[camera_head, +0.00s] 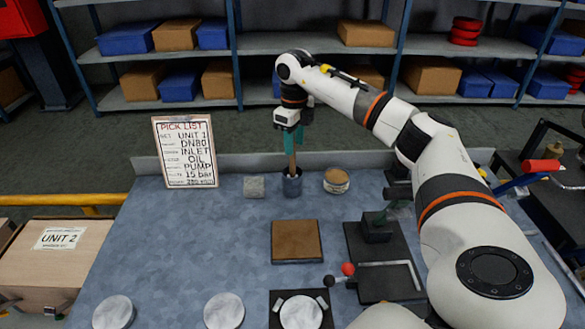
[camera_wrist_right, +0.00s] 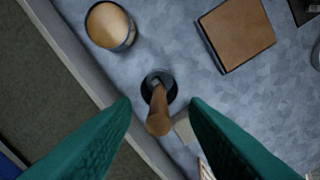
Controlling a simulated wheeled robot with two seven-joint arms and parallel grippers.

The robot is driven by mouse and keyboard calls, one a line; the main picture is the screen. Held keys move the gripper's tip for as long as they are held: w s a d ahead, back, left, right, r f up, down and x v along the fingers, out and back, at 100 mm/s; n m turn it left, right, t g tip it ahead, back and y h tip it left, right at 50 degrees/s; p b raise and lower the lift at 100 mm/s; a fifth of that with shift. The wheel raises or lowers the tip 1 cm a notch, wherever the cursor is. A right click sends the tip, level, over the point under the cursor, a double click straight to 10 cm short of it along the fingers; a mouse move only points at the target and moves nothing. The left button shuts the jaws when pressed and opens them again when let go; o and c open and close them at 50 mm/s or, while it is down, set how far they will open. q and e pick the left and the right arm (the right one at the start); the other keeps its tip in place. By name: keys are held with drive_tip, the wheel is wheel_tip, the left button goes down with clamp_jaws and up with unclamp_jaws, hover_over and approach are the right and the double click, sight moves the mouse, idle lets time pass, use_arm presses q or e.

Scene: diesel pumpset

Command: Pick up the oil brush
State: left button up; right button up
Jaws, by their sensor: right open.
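The oil brush stands in a dark grey cup (camera_head: 292,187) near the back edge of the table, with its wooden handle (camera_head: 292,160) pointing up. In the right wrist view the brush handle (camera_wrist_right: 158,118) rises from the cup (camera_wrist_right: 170,88), its end towards the camera. My right gripper (camera_head: 291,140) points down over the cup, around the top of the handle. In the right wrist view its two teal fingers are apart, with the handle between their tips (camera_wrist_right: 160,106) and a gap on each side. The bristles are hidden in the cup. My left gripper is not in view.
A round tin (camera_head: 336,186) stands right of the cup and a small grey block (camera_head: 254,187) left of it. A pick list sign (camera_head: 187,150) stands at the back left. A brown square pad (camera_head: 297,252) lies in front; the table's left middle is clear.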

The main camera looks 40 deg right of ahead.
drive_tip(key=p, duration=0.1)
hover_over(293, 175)
drive_tip(key=shift+w+d+f, duration=0.15)
drive_tip(key=shift+w+f, duration=0.05)
drive_tip(key=shift+f, duration=1.15)
drive_tip(key=shift+w+d+f, duration=0.1)
drive_tip(key=shift+w+f, duration=0.05)
drive_tip(key=shift+f, duration=1.2)
clamp_jaws()
